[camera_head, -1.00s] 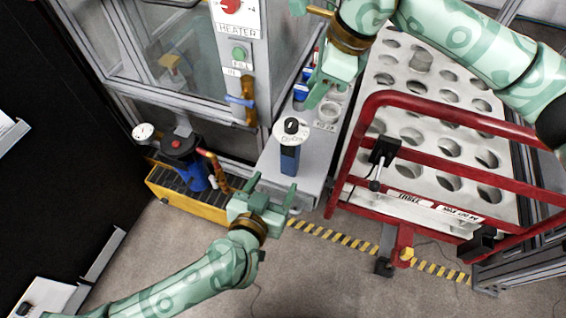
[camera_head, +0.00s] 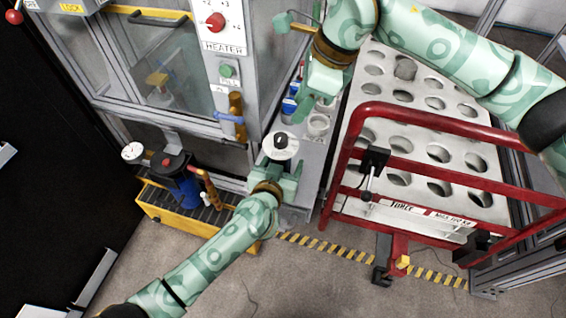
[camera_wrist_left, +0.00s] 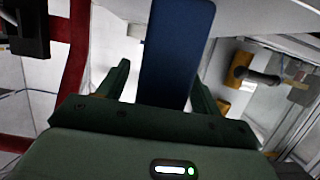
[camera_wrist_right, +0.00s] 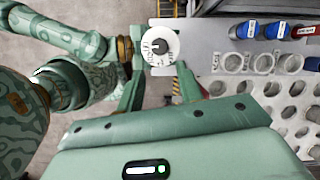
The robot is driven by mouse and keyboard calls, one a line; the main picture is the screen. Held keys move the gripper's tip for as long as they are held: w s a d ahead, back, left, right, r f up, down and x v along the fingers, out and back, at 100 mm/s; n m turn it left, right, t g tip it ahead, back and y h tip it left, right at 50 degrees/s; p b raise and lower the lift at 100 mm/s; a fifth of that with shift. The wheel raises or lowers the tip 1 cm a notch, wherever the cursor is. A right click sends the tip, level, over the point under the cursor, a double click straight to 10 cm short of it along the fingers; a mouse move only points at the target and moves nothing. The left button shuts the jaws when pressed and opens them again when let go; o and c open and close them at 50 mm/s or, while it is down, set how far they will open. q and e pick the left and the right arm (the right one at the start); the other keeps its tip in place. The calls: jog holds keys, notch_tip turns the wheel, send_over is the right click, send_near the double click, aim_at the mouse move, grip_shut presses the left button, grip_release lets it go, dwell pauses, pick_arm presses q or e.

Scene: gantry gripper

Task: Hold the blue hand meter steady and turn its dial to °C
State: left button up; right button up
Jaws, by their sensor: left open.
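The hand meter shows its white round dial face (camera_head: 283,150) with a black knob (camera_head: 280,140) in the head view. Its blue handle (camera_wrist_left: 178,50) stands between the fingers of my left gripper (camera_wrist_left: 160,85) in the left wrist view. That gripper (camera_head: 279,168) is open around the handle, with gaps beside it, and hides most of it in the head view. My right gripper (camera_head: 309,103) is open and empty, above and to the right of the dial. In the right wrist view the dial (camera_wrist_right: 160,46) shows beyond its parted fingers (camera_wrist_right: 160,85); the lettering is too small to read surely.
A red-railed cart (camera_head: 440,137) with a holed white top stands at right. Blue-capped containers and cups (camera_head: 318,124) are on the grey shelf behind the meter. A heater cabinet (camera_head: 160,80) and a blue pump (camera_head: 185,188) on a yellow tray stand at left.

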aim_at(281, 136)
pick_arm(q)
jog(key=c, duration=1.2)
jog(key=shift+c, duration=0.6)
pick_arm(e)
jog(key=shift+o, duration=1.5)
jog(key=shift+w+a+r, duration=0.45)
jog(key=shift+w+r, duration=0.1)
jog(key=shift+r, duration=0.15)
jog(key=a+f+m+g, duration=0.1)
jog(key=f+m, duration=0.2)
jog(key=m, duration=0.6)
jog(key=f+m, duration=0.4)
jog(key=m, duration=0.6)
jog(key=a+f+m+g, duration=0.1)
jog(key=f+m, duration=0.2)
jog(key=m, duration=0.7)
jog(key=shift+a+f+g, duration=0.3)
jog(key=shift+a+f, duration=0.05)
jog(key=c, duration=1)
